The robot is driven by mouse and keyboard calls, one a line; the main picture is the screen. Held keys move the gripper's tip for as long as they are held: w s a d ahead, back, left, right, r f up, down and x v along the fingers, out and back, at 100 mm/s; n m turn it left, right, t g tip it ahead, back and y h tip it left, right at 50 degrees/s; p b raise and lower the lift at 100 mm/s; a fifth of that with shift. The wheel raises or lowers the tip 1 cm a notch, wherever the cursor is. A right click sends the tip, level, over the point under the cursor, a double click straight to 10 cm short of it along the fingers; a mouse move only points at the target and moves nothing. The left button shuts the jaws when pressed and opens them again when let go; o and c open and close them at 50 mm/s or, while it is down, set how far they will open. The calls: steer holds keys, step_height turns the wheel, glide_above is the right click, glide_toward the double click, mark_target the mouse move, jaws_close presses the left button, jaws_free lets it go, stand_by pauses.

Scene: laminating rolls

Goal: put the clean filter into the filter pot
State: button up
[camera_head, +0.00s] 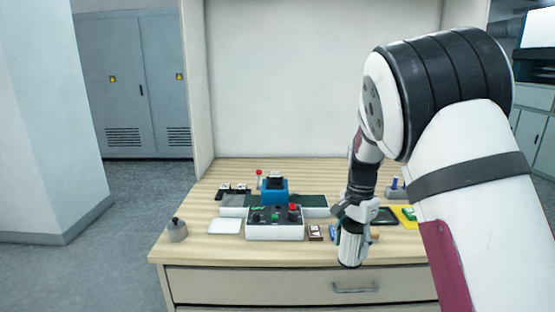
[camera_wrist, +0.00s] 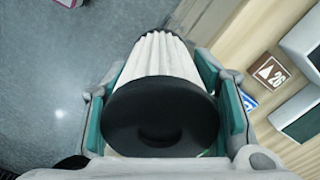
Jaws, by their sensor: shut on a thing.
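The clean filter (camera_wrist: 166,60) is a white pleated cylinder with a black end cap that has a round hole. My gripper (camera_wrist: 163,115) is shut on it, with a green-padded finger on each side, near the black cap. In the head view, my gripper (camera_head: 354,211) points down and the filter (camera_head: 351,249) hangs roughly upright below it, at the table's front edge. A small grey round pot with a dark knob (camera_head: 177,231) stands at the table's front left corner, well apart from the filter. I cannot tell for sure whether this is the filter pot, or see inside it.
The wooden table (camera_head: 196,262) carries a control box with buttons (camera_head: 275,224), a blue machine (camera_head: 274,190), a white pad (camera_head: 225,227) and a small brown sign (camera_head: 315,232). A yellow mat (camera_head: 402,214) lies right of my gripper. Open floor shows left of the table.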

mark_target(354, 260)
steer(key=s+f+n, duration=0.1)
steer(key=n, duration=0.1)
steer(key=s+f+n, duration=0.1)
steer(key=n, duration=0.1)
steer(key=s+f+n, duration=0.1)
steer(key=n, duration=0.2)
steer(key=shift+f, duration=0.15)
steer(key=n, duration=0.1)
steer(key=s+f+n, duration=0.1)
steer(key=n, duration=0.2)
steer(key=shift+s+f, duration=0.35)
